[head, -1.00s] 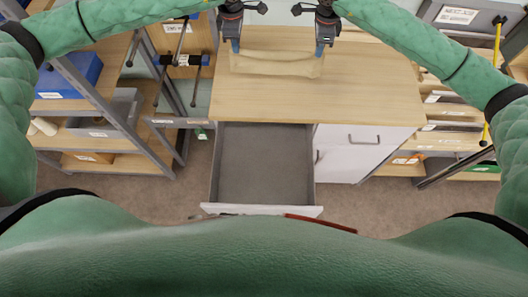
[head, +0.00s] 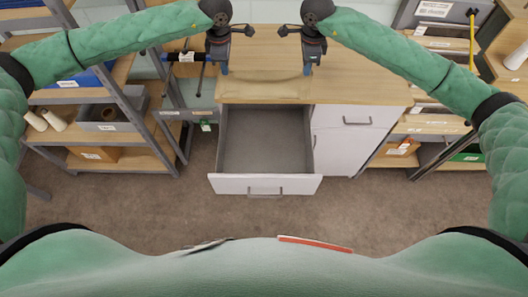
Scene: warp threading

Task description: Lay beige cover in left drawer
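The beige cover (head: 264,89) is stretched between my two grippers at the front part of the wooden worktop, above the back of the drawer. Its colour is close to the wood, so its outline is faint. My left gripper (head: 224,70) is shut on its left end and my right gripper (head: 307,69) on its right end. I cannot tell whether the cover touches the worktop. The left drawer (head: 264,184) below is pulled open. Its grey floor is bare and its white front with a handle faces me.
A white cabinet front (head: 345,150) with handles is right of the drawer. A shelf rack (head: 130,120) with bins stands at left. More shelves (head: 405,150) stand at right. The brown floor (head: 270,215) before the drawer is clear.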

